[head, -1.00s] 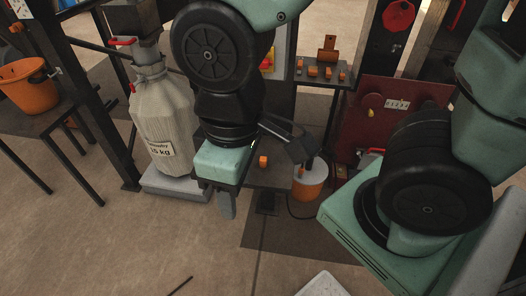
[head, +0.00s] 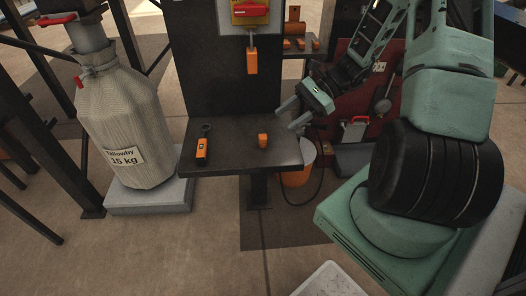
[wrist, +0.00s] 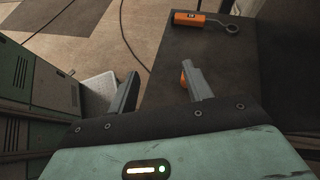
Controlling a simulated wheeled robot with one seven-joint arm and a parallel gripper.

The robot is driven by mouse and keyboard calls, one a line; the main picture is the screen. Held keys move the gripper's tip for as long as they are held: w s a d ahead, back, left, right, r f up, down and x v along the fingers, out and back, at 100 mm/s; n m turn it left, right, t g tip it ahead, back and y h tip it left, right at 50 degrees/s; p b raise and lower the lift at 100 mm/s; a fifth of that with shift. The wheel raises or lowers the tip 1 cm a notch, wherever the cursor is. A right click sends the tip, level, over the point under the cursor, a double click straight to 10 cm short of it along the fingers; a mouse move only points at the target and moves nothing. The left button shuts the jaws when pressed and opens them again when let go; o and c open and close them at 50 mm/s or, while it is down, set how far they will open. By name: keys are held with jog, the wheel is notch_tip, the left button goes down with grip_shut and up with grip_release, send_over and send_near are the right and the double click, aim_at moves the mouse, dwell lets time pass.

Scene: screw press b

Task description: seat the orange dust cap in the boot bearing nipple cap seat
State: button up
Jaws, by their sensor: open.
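A small orange block, which looks like the dust cap (head: 263,141), stands on the dark shelf (head: 225,162) near its right side. In the wrist view, a bit of orange (wrist: 186,80) shows behind the right finger, mostly hidden. My gripper (head: 285,118) is open and empty. It hangs beside the shelf's right edge, to the right of the orange block and apart from it. In the wrist view its fingers (wrist: 162,76) are spread with nothing held between them. I cannot make out the boot bearing nipple cap seat in either view.
An orange tool with a ring end (head: 202,148) lies on the shelf's left part. A dark upright plate with an orange hanging pendant (head: 252,60) rises behind. An orange-and-white bucket (head: 297,177) stands below right. A filled sack (head: 122,125) stands left. The shelf's middle is clear.

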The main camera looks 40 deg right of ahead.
jog(key=s+d+f+m+t+b, duration=0.1)
jog(key=d+f+m+t+b, duration=0.1)
jog(key=d+f+m+t, duration=0.4)
jog(key=n+g+b, duration=0.1)
jog(key=g+b, duration=0.1)
send_near(258, 146)
jog(key=w+a, duration=0.2)
jog(key=shift+w+a+r, duration=0.1)
jog(key=shift+a+r, duration=0.2)
jog(key=shift+b+x, duration=0.4)
jog(key=shift+x, duration=2.8)
jog(key=shift+a+r, duration=0.1)
jog(key=shift+r, duration=0.1)
jog(key=c, duration=1.1)
